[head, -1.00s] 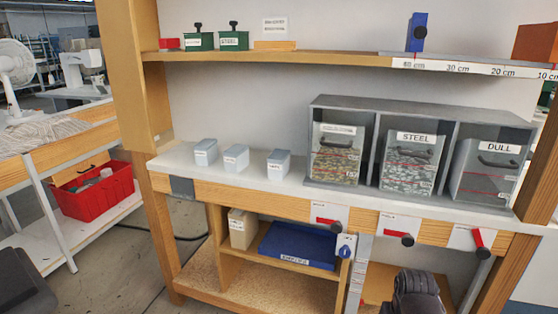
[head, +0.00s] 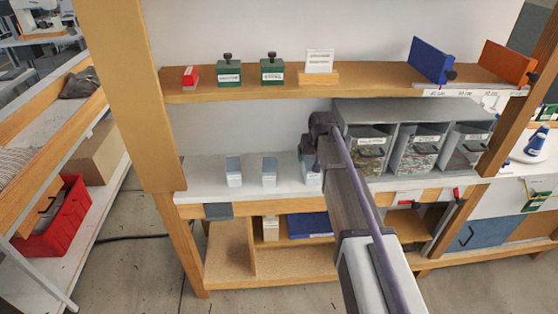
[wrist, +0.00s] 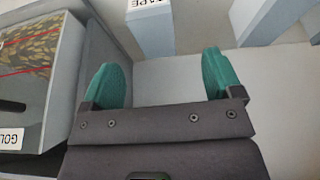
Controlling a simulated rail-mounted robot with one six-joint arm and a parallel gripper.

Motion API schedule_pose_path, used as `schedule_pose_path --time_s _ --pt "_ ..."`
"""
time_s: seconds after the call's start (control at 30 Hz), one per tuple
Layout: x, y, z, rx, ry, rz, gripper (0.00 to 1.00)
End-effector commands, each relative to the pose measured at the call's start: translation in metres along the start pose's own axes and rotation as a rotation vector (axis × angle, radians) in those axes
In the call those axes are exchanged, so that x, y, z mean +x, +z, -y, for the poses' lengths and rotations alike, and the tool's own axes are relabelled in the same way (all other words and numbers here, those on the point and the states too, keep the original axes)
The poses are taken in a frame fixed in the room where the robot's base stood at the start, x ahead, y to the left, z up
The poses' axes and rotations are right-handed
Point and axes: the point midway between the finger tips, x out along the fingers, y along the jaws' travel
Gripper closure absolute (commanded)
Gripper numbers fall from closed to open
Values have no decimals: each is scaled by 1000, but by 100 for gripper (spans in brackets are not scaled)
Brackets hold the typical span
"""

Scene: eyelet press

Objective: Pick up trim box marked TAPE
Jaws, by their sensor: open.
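Three small pale grey-blue boxes stand in a row on the white worktop. The rightmost box (head: 312,177) is partly hidden by my arm in the head view. In the wrist view a box with an upside-down label (wrist: 150,22), of which "APE" shows, stands at the top edge, just beyond my fingers. My gripper (wrist: 162,76) is open, its two teal fingers apart and nothing between them. In the head view my gripper (head: 321,125) is above the worktop near the rightmost box, its fingertips hidden.
Grey bins (head: 370,150) stand close on the right; the GOLD one (wrist: 30,75) is beside my gripper in the wrist view. The other two boxes (head: 234,172) (head: 269,172) stand to the left. A wooden shelf (head: 225,92) with green boxes runs above.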

Motion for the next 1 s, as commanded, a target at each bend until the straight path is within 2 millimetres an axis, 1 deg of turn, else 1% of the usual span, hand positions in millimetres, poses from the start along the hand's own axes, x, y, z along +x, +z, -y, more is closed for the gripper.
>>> schedule_pose_path --time_s 0.1,0.17,0.23,0.27,0.4,0.47,0.53,0.67,0.77,0.9,1.0 --pt "2 -7 -1 -5 1 -39 15" --pt "3 -7 -1 -7 1 -43 15" --pt "9 -7 -1 -7 1 -42 15" --pt "14 -6 -1 -7 1 -41 15" --pt "46 -6 -1 -7 1 -41 15" --pt "57 -7 -1 -7 1 -41 15" --pt "62 -8 -1 -7 1 -40 15" --pt "61 -9 -1 -7 1 -40 15" --pt "76 -10 -2 -6 1 -40 15" --pt "106 -13 -4 -6 1 -40 15" --pt "114 -14 -4 -7 1 -40 15"
